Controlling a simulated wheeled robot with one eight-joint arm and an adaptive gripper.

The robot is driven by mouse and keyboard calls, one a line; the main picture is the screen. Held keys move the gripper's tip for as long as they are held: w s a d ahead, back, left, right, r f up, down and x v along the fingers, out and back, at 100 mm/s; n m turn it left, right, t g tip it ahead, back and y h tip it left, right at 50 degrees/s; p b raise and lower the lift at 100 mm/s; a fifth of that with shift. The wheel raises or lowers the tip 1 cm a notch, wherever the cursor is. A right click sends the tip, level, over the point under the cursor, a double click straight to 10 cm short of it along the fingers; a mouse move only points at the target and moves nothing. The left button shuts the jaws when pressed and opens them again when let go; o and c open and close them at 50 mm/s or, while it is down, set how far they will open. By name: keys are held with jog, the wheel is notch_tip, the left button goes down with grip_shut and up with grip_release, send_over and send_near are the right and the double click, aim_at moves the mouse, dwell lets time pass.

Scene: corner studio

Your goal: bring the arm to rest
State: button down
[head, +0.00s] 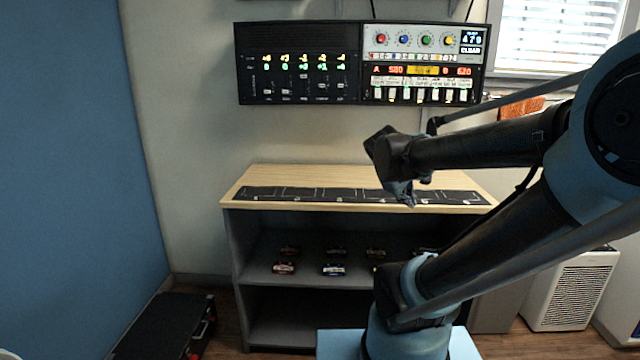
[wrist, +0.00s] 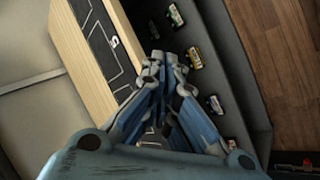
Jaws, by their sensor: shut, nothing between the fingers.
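My arm reaches in from the right in the head view, bent at its elbow. My gripper (head: 402,192) hangs at the arm's end, in front of the wooden top of the shelf unit (head: 300,176). In the wrist view my gripper (wrist: 164,60) has its fingertips together with nothing between them. The fingers point toward the shelf unit's front, between the top's edge and the small cars on the shelf. I cannot tell the exact gap between the fingers and the unit.
A black strip with numbered bays (head: 300,194) lies on the wooden top. A control panel (head: 360,64) hangs on the wall. A black case (head: 165,325) is on the floor; a white purifier (head: 570,290) stands right.

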jog(key=s+a+f+m+g+y, duration=0.2)
jog(key=s+a+f+m, duration=0.1)
jog(key=s+f, duration=0.2)
jog(key=s+a+f+m+g+y, duration=0.1)
jog(key=s+a+f+m+y, duration=0.2)
jog(key=s+f, duration=0.3)
jog(key=s+m, duration=0.1)
jog(key=s, duration=0.3)
jog(key=shift+s+a+f+g, duration=0.15)
jog(key=shift+a+f+g, duration=0.1)
jog(key=shift+g, duration=0.15)
jog(key=shift+w+f, duration=0.2)
jog(key=shift+w, duration=0.3)
